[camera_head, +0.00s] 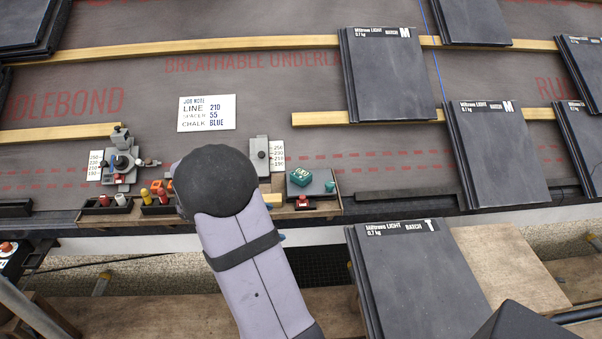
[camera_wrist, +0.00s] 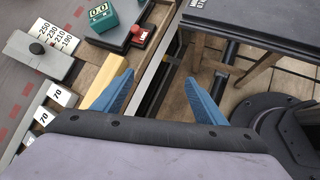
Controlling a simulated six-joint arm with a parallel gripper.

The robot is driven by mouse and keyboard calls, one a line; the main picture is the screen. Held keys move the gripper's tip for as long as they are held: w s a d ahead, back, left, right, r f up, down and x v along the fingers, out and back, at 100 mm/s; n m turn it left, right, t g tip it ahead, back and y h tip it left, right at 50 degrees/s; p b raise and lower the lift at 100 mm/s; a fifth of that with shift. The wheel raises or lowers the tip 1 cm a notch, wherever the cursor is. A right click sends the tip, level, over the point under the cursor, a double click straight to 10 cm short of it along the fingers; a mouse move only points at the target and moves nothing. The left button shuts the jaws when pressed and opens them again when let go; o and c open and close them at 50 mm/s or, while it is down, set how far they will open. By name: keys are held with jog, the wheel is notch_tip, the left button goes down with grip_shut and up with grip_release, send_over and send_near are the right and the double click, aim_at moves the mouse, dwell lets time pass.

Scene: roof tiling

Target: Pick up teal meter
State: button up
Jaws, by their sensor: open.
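The teal meter (camera_head: 302,178) is a small teal box with a light display, resting on a dark grey block at the right end of the tool tray. In the wrist view the teal meter (camera_wrist: 104,17) shows at the top, its display facing up. My gripper (camera_wrist: 150,88) has its two blue fingers spread and nothing between them. It is short of the meter, which lies beyond the left finger in the wrist view. In the head view my arm hides the fingers almost entirely.
A red-buttoned base (camera_wrist: 137,33) is beside the meter. A grey gauge with a number scale (camera_head: 260,153) stands left of it. The tray (camera_head: 322,209) also holds coloured pegs. Slate stacks (camera_head: 390,75) lie to the right. A job note card (camera_head: 207,113) lies on the underlay.

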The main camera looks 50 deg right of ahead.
aim_at(300, 174)
jog(key=w+d+r+n+h, duration=0.1)
jog(key=w+d+n, duration=0.1)
jog(key=d, duration=0.2)
jog(key=w+d+n+h+p, duration=0.1)
jog(key=w+d+n+h, duration=0.1)
jog(key=d, duration=0.3)
jog(key=w+d+r+n+t+h, duration=0.1)
jog(key=w+d+n, duration=0.1)
jog(key=d, duration=0.2)
jog(key=shift+w+d+r+h, duration=0.25)
jog(key=shift+w+r+h, duration=0.05)
jog(key=shift+r, duration=0.05)
jog(key=shift+b+x, duration=0.65)
jog(key=shift+x, duration=3)
jog(key=c, duration=1.3)
